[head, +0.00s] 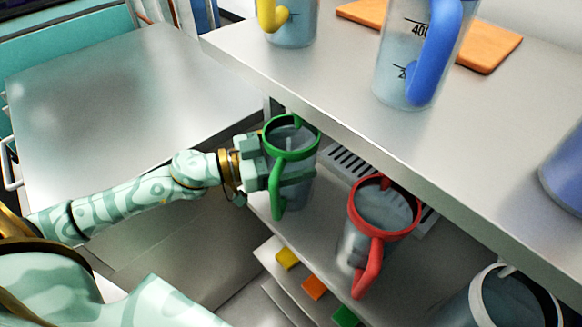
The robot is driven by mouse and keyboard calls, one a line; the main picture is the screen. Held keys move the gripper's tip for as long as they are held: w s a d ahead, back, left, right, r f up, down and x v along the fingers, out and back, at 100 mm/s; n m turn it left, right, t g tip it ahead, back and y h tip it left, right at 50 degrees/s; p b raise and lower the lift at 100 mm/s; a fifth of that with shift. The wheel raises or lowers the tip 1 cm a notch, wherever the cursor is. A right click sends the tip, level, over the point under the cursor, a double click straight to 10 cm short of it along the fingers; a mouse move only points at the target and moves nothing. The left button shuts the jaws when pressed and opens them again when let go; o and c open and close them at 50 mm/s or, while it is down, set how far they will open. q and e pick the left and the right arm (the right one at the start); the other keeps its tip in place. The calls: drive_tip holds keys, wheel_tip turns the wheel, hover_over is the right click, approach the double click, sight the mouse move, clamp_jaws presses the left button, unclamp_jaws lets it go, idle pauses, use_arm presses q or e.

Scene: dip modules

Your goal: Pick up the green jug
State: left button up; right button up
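The green jug (299,196) is a clear vessel with a green rim and a green handle facing the front. It looks upright on the lower shelf, near its left edge, just below the upper counter's edge. I cannot tell whether its base touches the shelf. My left gripper (283,160) reaches it from the left. One finger lies across the jug's front side, beside the handle; the other finger is mostly hidden behind the jug. Whether the fingers press on the jug is not clear. My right gripper is out of view.
A red-rimmed jug (358,243) stands close to the right, and a white-rimmed jug (497,301) at the lower right. The upper counter (330,88) overhangs behind, bearing a blue-handled jug (398,75), a yellow-handled jug (296,28) and an orange board (490,55). A bare metal table (130,90) lies left.

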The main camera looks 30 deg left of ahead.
use_arm(q)
drive_tip(key=c, duration=0.7)
drive_tip(key=shift+c, duration=0.3)
drive_tip(key=shift+r, duration=0.1)
